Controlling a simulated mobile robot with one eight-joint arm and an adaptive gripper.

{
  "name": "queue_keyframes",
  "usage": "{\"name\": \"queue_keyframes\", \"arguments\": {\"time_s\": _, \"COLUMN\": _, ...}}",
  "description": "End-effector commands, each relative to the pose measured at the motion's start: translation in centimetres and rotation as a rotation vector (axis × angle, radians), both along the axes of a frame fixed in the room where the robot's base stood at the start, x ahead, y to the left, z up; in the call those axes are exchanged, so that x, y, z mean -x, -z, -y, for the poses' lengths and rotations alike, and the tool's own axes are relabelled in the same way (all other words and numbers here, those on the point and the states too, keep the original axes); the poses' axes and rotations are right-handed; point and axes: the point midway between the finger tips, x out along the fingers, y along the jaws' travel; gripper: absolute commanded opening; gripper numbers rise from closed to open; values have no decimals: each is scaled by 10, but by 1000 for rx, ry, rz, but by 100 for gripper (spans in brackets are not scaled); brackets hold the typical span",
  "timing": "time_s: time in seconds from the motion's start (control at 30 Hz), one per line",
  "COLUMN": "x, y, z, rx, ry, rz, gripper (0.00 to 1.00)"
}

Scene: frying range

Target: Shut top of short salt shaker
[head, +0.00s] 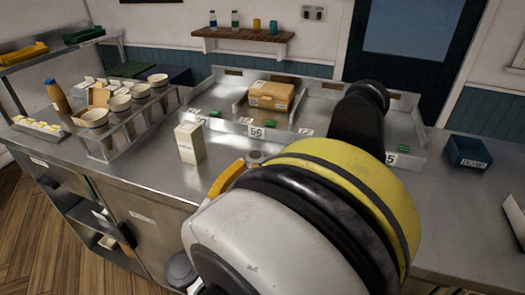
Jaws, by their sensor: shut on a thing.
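I cannot make out the short salt shaker for certain. A small grey round-topped thing (255,156) shows at the edge of my arm, on or above the counter in the middle. Its lower part is hidden, and I cannot tell whether it is the shaker or whether a top is open. My arm, with white, black and yellow links, fills the lower middle and right of the head view. My gripper cannot be made out; the arm links cover the area where it could be.
A white carton (190,142) stands on the steel counter (455,225). Behind it are numbered metal bays, one with a cardboard box (271,95). A rack with several white cups (121,103) and a brown bottle (57,96) are left. A dark blue box (468,153) stands right.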

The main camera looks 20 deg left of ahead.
Motion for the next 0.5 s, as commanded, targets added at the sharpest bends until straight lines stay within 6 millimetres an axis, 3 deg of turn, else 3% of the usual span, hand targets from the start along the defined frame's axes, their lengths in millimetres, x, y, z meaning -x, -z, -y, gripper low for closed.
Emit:
{"name": "queue_keyframes", "arguments": {"time_s": 0.33, "x": 0, "y": 1, "z": 0, "rx": 0, "ry": 1, "rz": -1, "gripper": 0}}
{"name": "queue_keyframes", "arguments": {"time_s": 0.37, "x": 0, "y": 1, "z": 0, "rx": 0, "ry": 1, "rz": -1, "gripper": 23}}
{"name": "queue_keyframes", "arguments": {"time_s": 0.4, "x": 0, "y": 1, "z": 0, "rx": 0, "ry": 1, "rz": -1, "gripper": 35}}
{"name": "queue_keyframes", "arguments": {"time_s": 0.43, "x": 0, "y": 1, "z": 0, "rx": 0, "ry": 1, "rz": -1, "gripper": 40}}
{"name": "queue_keyframes", "arguments": {"time_s": 0.5, "x": 0, "y": 1, "z": 0, "rx": 0, "ry": 1, "rz": -1, "gripper": 40}}
